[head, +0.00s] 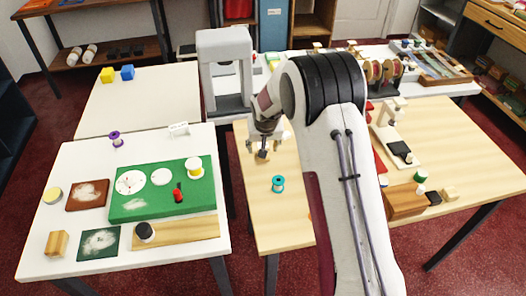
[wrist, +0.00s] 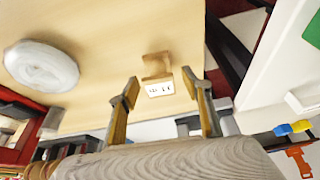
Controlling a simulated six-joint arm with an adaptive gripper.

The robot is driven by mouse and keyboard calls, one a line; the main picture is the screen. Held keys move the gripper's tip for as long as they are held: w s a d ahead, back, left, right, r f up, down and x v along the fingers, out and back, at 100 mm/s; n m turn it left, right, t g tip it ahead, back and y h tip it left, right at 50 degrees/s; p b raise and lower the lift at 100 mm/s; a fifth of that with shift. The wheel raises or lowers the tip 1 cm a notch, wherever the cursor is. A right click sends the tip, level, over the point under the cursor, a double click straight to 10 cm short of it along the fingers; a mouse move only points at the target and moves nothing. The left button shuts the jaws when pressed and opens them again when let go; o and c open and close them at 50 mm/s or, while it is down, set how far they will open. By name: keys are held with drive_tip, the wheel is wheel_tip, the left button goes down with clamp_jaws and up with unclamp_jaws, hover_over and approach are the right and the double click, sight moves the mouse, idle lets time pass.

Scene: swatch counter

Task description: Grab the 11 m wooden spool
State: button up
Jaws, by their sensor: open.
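A small brown wooden piece (wrist: 156,64) with a white label (wrist: 160,89) is on the light wood table in the wrist view. The marks on the label are too small to read, so I cannot confirm that it is the 11 m spool. In the head view a small brown piece (head: 262,155) shows just below my gripper (head: 263,146). In the wrist view my gripper (wrist: 165,98) is open, with tan pads on its two fingers. The labelled piece appears beyond the fingertips, and nothing is visibly held between them.
A teal spool (head: 278,184) stands nearer on the same table (head: 275,225). A round white item (wrist: 41,66) lies left in the wrist view. A grey arch (head: 211,75) stands behind.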

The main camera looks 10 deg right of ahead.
drive_tip(key=shift+f, duration=0.15)
drive_tip(key=shift+c, duration=0.5)
drive_tip(key=c, duration=1.1)
drive_tip(key=shift+r, duration=5)
